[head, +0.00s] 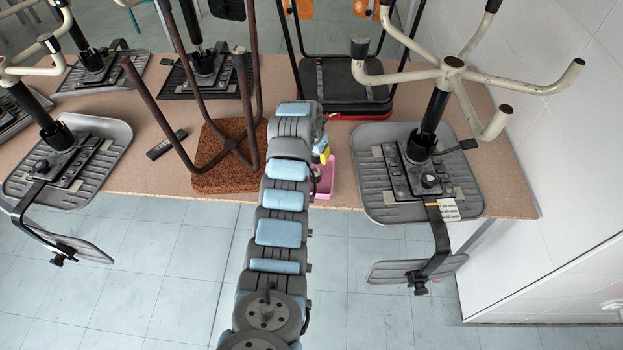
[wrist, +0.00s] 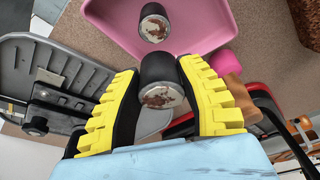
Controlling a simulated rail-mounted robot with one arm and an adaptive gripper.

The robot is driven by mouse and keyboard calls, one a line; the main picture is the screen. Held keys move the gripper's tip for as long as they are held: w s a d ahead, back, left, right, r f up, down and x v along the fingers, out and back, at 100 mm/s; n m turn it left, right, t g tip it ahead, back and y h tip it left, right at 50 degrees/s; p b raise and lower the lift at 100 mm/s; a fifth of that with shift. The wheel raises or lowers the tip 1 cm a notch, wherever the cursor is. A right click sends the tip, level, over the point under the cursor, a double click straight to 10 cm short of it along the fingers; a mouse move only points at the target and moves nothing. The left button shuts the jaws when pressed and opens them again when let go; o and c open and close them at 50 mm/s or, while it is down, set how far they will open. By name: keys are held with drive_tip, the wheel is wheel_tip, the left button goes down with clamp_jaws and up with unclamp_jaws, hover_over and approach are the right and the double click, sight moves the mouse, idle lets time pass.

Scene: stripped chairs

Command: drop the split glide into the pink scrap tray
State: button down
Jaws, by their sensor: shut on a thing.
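The split glide (wrist: 161,82) is a short black cylinder with a worn, rust-stained metal face. My gripper (wrist: 163,98) is shut on it between its yellow ribbed fingers. The pink scrap tray (wrist: 212,22) lies just beyond the held glide in the wrist view. A second, similar black glide with a stained face (wrist: 154,24) shows over the tray's floor. In the head view, the pink tray (head: 325,190) stands at the table's front edge, partly hidden by my arm. My gripper (head: 323,156) is mostly hidden there, with a bit of yellow showing above the tray.
An upturned grey chair (head: 390,205) stands right of the tray, its legs raised. A brown-seated upturned stool (head: 225,165) stands to the left. A dark remote (head: 166,144) lies on the table (head: 130,170).

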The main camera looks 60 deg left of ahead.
drive_tip(key=shift+f+b, duration=0.55)
drive_tip(key=shift+f, duration=1.25)
drive_tip(key=c, duration=0.6)
unclamp_jaws()
drive_tip(key=v, duration=1.2)
